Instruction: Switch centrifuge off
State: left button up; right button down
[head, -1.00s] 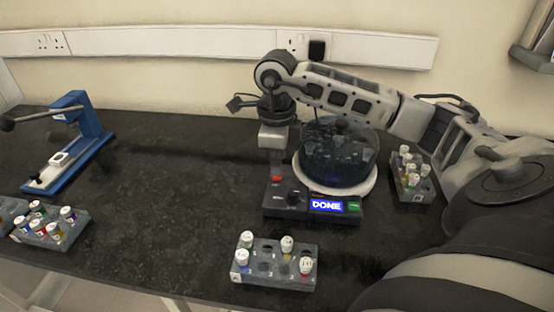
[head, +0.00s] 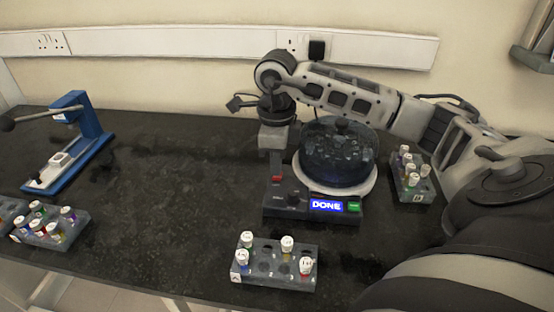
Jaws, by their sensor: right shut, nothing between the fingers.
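The centrifuge stands on the dark bench at the right of centre, with a dark translucent domed lid (head: 338,155) that is closed over a white round base. Its control panel (head: 290,208) faces the front. The display (head: 326,205) is lit blue and reads "DONE". A green button (head: 353,207) sits to the right of the display. A red switch (head: 277,179) stands at the panel's back left. My right gripper (head: 277,160) is shut and empty, pointing down just above the red switch. I cannot tell whether its fingertips touch the switch. My left gripper is out of view.
A tube rack (head: 273,279) with capped tubes stands in front of the centrifuge. Another rack (head: 405,190) stands to its right, near my right arm. More racked tubes (head: 42,241) are at the far left. A blue lever press (head: 75,145) stands behind them. The bench's middle left is clear.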

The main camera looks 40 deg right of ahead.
dwell(0.4)
jog(key=shift+f+b, duration=0.85)
jog(key=shift+f, duration=0.25)
dwell(0.6)
jog(key=shift+r, duration=0.1)
jog(key=shift+r+p, duration=1.9)
jog(key=shift+r, duration=0.6)
